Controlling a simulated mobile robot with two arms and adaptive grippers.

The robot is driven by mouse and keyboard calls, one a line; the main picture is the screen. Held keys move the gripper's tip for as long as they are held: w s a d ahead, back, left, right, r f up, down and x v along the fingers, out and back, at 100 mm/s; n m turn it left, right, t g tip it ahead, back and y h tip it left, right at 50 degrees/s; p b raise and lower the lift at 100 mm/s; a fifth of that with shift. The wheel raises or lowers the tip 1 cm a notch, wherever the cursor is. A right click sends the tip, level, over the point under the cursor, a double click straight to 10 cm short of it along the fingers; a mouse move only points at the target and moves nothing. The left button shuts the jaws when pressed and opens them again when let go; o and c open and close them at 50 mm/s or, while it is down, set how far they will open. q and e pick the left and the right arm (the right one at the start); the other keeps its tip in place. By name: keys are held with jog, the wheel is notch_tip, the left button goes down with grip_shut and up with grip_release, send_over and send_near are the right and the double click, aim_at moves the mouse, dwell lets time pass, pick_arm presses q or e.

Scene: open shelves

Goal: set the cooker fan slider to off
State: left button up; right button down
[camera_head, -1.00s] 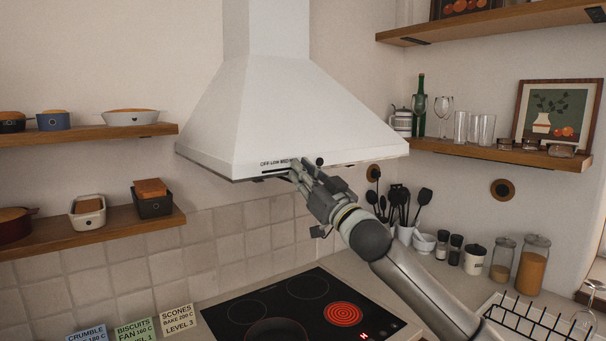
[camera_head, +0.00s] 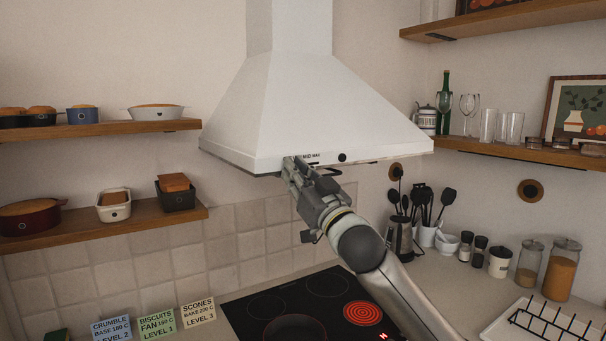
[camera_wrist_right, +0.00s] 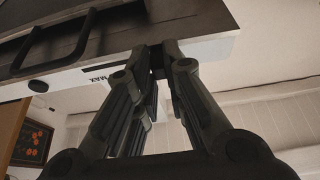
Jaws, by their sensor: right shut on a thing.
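The white cooker hood (camera_head: 320,105) has a printed slider scale along its front edge. The "MED MAX" end of the label (camera_head: 312,156) shows in the head view, and "MAX" shows in the wrist view (camera_wrist_right: 104,77). My right gripper (camera_head: 291,164) is at this edge, left of that label, and covers the left part of the scale. In the wrist view the fingertips are closed around a small dark piece, the fan slider (camera_wrist_right: 157,70), at the hood's edge. The slider is hidden in the head view. My left gripper is not in view.
A round dark knob (camera_head: 342,157) sits on the hood edge to the right. Below is the black cooktop (camera_head: 285,288) with one ring glowing red (camera_head: 362,313). Shelves with dishes (camera_head: 110,222) and glasses (camera_head: 530,153) flank the hood. Recipe cards (camera_head: 156,325) stand at lower left.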

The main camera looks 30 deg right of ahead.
jog(key=shift+a, duration=0.1)
jog(key=c, duration=1.5)
grip_release()
jog(key=shift+a, duration=0.2)
jog(key=shift+d, duration=0.1)
jog(key=v, duration=1.2)
